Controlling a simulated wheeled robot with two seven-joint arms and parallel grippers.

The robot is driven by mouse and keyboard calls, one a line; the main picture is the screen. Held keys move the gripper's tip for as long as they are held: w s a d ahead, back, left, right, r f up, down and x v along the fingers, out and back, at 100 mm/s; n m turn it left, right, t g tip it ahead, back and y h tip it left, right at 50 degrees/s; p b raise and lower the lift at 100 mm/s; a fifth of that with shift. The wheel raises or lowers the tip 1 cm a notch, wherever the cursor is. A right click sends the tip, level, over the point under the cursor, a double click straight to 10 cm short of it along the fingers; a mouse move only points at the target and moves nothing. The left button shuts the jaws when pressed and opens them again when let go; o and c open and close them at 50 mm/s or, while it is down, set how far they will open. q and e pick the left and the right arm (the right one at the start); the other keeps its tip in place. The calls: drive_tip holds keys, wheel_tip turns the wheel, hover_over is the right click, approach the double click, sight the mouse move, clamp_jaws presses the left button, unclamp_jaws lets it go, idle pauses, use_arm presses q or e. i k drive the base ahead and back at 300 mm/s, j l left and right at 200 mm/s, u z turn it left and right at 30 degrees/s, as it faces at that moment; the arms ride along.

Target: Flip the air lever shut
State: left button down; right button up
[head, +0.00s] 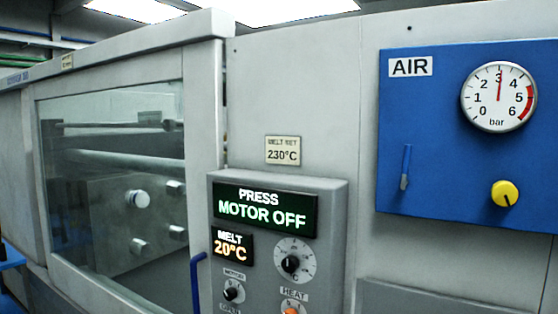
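The air lever (406,166) is a thin blue handle on the blue AIR panel (435,110) at the right of the head view. It stands nearly upright, with its handle pointing up from a small grey pivot at its lower end. The round pressure gauge (498,97) on the same panel has its red needle pointing up at about 3 bar. A yellow knob (505,193) sits to the right of the lever, below the gauge. Neither of my grippers is in view, and nothing touches the lever.
A grey control box (335,215) stands out left of the panel, with a display (264,208) reading PRESS MOTOR OFF and several knobs. A MELT display (232,247) reads 20°C. A windowed guard door (205,110) with a blue handle (196,282) is further left.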

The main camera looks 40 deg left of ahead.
sight(407, 149)
drive_tip(key=u, duration=1.9)
drive_tip(key=i+j+u, duration=0.1)
drive_tip(key=j+u, duration=0.25)
drive_tip(key=i+j+u, duration=0.2)
drive_tip(key=j+u, duration=0.15)
drive_tip(key=i+j+z, duration=0.3)
drive_tip(key=i, duration=0.15)
drive_tip(key=i+j+z, duration=0.35)
drive_tip(key=i+z, duration=0.1)
drive_tip(key=z, duration=0.4)
drive_tip(key=i+z, duration=0.15)
drive_tip(key=z, duration=0.35)
drive_tip(key=i+z, duration=0.1)
drive_tip(key=z, duration=0.4)
drive_tip(key=j+z, duration=0.15)
drive_tip(key=z, duration=0.35)
drive_tip(key=i+j+z, duration=0.1)
drive_tip(key=z, duration=0.4)
drive_tip(key=j+z, duration=0.25)
drive_tip(key=z, duration=0.25)
drive_tip(key=i+j+z, duration=0.1)
drive_tip(key=j+z, duration=0.15)
drive_tip(key=z, duration=0.2)
drive_tip(key=j+z, duration=0.3)
drive_tip(key=z, duration=0.15)
drive_tip(key=j+z, duration=0.3)
drive_tip(key=z, duration=0.15)
drive_tip(key=i+j, duration=0.05)
